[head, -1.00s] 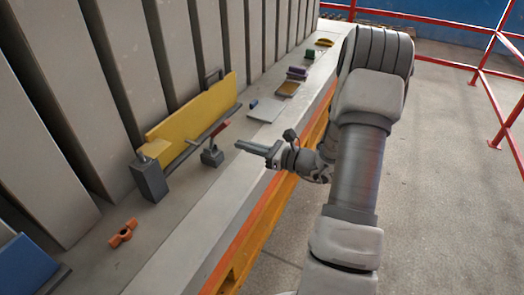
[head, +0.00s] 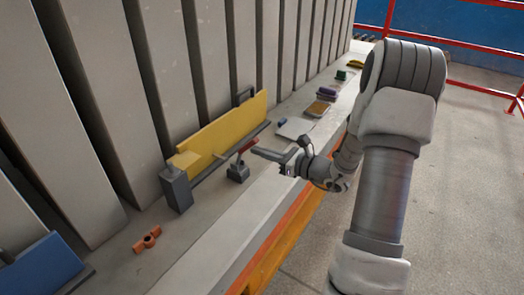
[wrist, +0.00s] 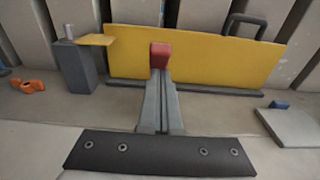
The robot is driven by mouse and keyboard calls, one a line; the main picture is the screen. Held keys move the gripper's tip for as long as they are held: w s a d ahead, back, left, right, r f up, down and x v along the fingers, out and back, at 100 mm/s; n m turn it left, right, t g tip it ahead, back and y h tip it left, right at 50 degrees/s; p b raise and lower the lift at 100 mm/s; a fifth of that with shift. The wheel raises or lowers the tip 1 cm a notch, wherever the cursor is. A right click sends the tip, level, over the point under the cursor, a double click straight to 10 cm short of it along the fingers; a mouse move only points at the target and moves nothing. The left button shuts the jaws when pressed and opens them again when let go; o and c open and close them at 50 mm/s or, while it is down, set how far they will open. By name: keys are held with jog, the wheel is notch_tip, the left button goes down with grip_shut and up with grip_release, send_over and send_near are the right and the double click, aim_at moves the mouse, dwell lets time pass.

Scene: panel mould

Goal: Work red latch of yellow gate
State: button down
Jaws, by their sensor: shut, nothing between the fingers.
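The yellow gate (head: 222,127) is a long upright panel on the ledge beside the ribbed wall. It also shows in the wrist view (wrist: 225,58). The latch's red handle (head: 245,146) rises at a tilt from a small grey block (head: 238,173) in front of the gate. Its red end (wrist: 160,52) is straight ahead of my fingertips in the wrist view. My gripper (head: 256,151) is shut and empty, its fingertips right at the red end. I cannot tell whether they touch. In the wrist view my gripper (wrist: 161,82) hides the lower part of the latch.
A grey post (head: 177,190) stands at the gate's near end. A pale plate (head: 293,128) and several small coloured items lie farther along the ledge. The ledge's front strip is clear.

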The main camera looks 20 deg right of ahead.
jog(key=shift+w+a+r+g+h+p, duration=0.2)
jog(key=shift+w+r+g+p, duration=0.25)
jog(key=shift+p, duration=0.4)
jog(key=shift+w+a+r+g+h+p, duration=0.1)
jog(key=shift+a+r+g+p, duration=0.15)
jog(key=shift+r+p, duration=0.45)
jog(key=w+r+g+p, duration=0.1)
jog(key=p, duration=0.2)
jog(key=w+a+g+h+p, duration=0.1)
jog(key=p, duration=0.2)
jog(key=shift+w+a+r+g+h, duration=0.2)
jog(key=shift+a+r+g+h, duration=0.1)
jog(key=shift+r, duration=0.05)
jog(key=p, duration=0.1)
jog(key=w+g+h+p, duration=0.1)
jog(key=p, duration=0.1)
jog(key=shift+w+a+r, duration=0.15)
jog(key=shift+a+r, duration=0.05)
jog(key=shift+a, duration=0.15)
jog(key=shift+w+a+f+g+h+p, duration=0.15)
jog(key=shift+w+a+g+h+p, duration=0.35)
jog(key=shift+w+g+p, duration=0.35)
jog(key=shift+w+a+f+p, duration=0.15)
jog(key=shift+w+a+p, duration=0.15)
jog(key=shift+w+p, duration=0.15)
jog(key=shift+s, duration=0.1)
